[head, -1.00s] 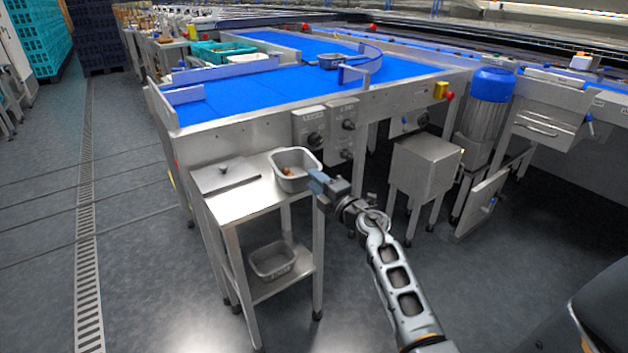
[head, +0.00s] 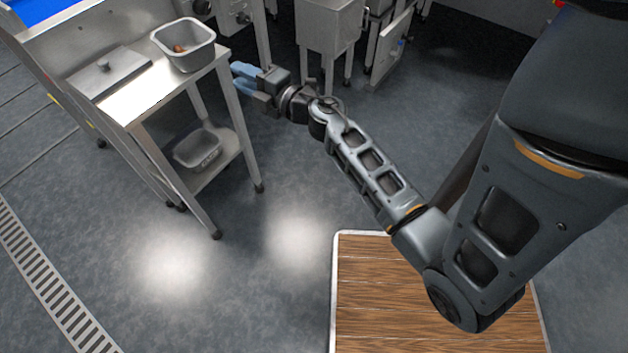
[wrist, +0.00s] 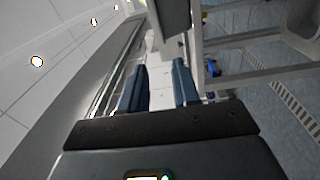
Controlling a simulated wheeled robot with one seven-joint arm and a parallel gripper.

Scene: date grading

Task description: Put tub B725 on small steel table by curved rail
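A grey tub (head: 184,52) with a few brown dates in it stands upright on the small steel table (head: 142,101), at its right end. A second grey tub (head: 198,150) stands on the table's lower shelf and looks empty. I cannot read a label on either. My gripper (head: 238,77) is just right of the table, beside and apart from the upper tub. Its blue fingers stand apart with nothing between them, as the wrist view (wrist: 160,88) also shows. The curved rail is out of view now.
A flat steel lid with a knob (head: 108,72) lies on the table left of the tub. A steel cabinet on legs (head: 330,25) stands behind my gripper. A wood-topped platform (head: 400,300) is at the lower middle. The floor between is clear.

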